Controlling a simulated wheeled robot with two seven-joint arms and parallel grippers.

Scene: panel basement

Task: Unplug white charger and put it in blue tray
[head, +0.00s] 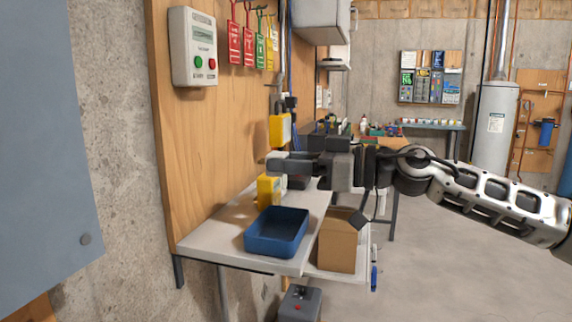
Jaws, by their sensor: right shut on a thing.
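My right gripper (286,166) reaches in from the right, in front of the wooden panel, and is shut on the white charger (275,155). Only a small pale part of the charger shows at the fingertips; the fingers hide the rest. I cannot tell whether it still touches a socket. The blue tray (250,243) is open, looks empty and sits on the light bench below and in front of the gripper. My left gripper is not in view.
A yellow box (280,129) is on the panel just above the gripper. Another yellow object (268,190) stands on the bench (211,238) behind the tray. A cardboard box (338,246) is right of the tray. A grey cabinet (45,140) fills the left edge.

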